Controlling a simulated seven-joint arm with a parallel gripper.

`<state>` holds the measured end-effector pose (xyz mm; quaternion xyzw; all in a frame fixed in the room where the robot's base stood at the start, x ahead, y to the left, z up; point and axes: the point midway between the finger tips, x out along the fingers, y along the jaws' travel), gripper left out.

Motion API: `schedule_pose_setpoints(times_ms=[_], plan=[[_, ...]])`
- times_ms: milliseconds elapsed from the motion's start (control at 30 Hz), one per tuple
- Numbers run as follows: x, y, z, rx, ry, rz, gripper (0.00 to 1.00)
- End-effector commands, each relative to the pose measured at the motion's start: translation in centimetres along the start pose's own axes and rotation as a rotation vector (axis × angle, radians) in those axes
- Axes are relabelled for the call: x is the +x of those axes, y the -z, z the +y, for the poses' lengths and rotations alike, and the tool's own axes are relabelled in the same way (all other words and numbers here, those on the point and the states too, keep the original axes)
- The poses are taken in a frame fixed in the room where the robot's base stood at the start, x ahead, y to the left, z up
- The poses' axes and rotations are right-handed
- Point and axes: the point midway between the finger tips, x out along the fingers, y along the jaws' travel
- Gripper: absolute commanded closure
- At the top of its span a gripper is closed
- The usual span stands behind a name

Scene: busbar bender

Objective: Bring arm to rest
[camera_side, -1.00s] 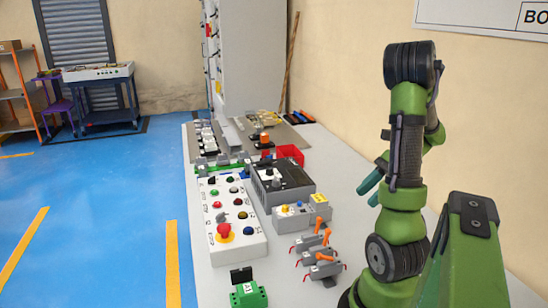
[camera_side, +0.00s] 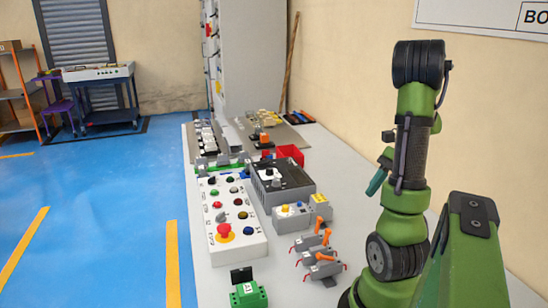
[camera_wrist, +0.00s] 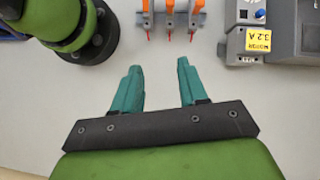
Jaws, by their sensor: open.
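My gripper (camera_wrist: 160,85) shows in the wrist view with its two teal fingers spread apart and nothing between them. Below it is the bare light table top (camera_wrist: 158,66). In the side view my gripper (camera_side: 376,183) is partly hidden by my own arm; a teal finger shows to the left of the folded green arm, raised above the table's right side. It touches nothing that I can see.
Several orange-handled switches (camera_side: 318,256) stand on the table left of my arm. A wall stands at right.

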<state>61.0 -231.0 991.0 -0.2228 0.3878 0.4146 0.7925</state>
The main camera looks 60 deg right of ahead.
Motion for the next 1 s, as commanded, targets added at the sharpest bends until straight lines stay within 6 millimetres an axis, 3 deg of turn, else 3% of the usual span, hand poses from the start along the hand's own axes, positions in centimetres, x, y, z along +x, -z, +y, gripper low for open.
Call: schedule_pose_setpoints(times_ms=[167, 300, 400, 500, 600, 733, 1000], plan=[[4.3, -5.6, -4.3, -0.510, -0.075, 0.212, 0.57], [7.7, -13.1, -6.7, -0.976, -0.056, 0.367, 0.57], [9.7, -19.2, -6.5, -1.305, 0.002, 0.446, 0.57], [11.2, -24.5, -4.7, -1.579, 0.069, 0.480, 0.57], [12.1, -28.0, -2.2, -1.773, 0.113, 0.475, 0.57], [12.3, -30.1, -0.2, -1.886, 0.140, 0.452, 0.57], [12.3, -30.3, 0.0, -1.898, 0.140, 0.442, 0.57]])
